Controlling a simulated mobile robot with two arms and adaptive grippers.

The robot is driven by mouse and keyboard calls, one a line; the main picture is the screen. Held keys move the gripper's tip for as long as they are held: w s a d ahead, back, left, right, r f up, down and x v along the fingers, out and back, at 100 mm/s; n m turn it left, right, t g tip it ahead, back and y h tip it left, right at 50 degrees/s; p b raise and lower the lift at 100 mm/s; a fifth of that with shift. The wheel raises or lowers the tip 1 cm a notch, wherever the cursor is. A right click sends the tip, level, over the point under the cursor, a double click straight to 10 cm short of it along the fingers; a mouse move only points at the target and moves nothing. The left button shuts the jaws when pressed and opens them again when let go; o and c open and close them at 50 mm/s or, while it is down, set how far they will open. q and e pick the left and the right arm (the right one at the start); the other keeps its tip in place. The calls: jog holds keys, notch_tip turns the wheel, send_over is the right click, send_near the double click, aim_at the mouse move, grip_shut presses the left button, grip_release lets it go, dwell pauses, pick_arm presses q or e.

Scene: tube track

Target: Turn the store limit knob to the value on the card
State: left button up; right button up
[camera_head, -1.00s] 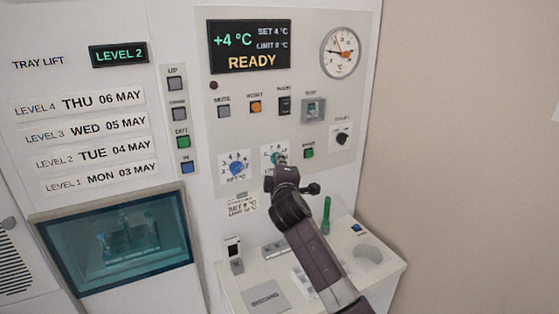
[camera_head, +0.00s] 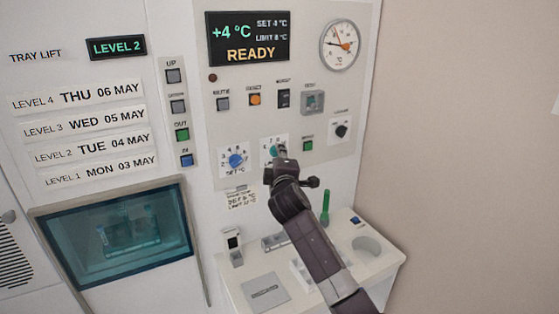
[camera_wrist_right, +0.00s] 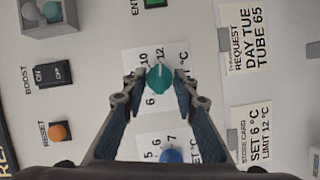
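The teal limit knob (camera_wrist_right: 159,78) sits on a white dial plate marked 6, 10 and 12. Its exact pointer setting is hard to read. My right gripper (camera_wrist_right: 161,84) is open, with its fingertips on either side of the knob and small gaps visible. In the head view the same gripper (camera_head: 280,160) covers much of the teal knob (camera_head: 268,153). The store card (camera_wrist_right: 256,140) reads SET 6 °C, LIMIT 12 °C. The display (camera_head: 248,38) shows +4 °C, SET 4 °C, LIMIT 8 °C, READY. My left gripper is out of view.
The blue set knob (camera_head: 237,160) is left of the limit knob. A green button (camera_head: 308,146) and a black knob (camera_head: 341,131) are to its right. A request card (camera_wrist_right: 247,38) reads DAY TUE, TUBE 65. A shelf (camera_head: 240,278) with a green stick (camera_head: 325,207) lies below.

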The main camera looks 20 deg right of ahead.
jog(key=v, duration=1.2)
jog(key=shift+w, duration=0.1)
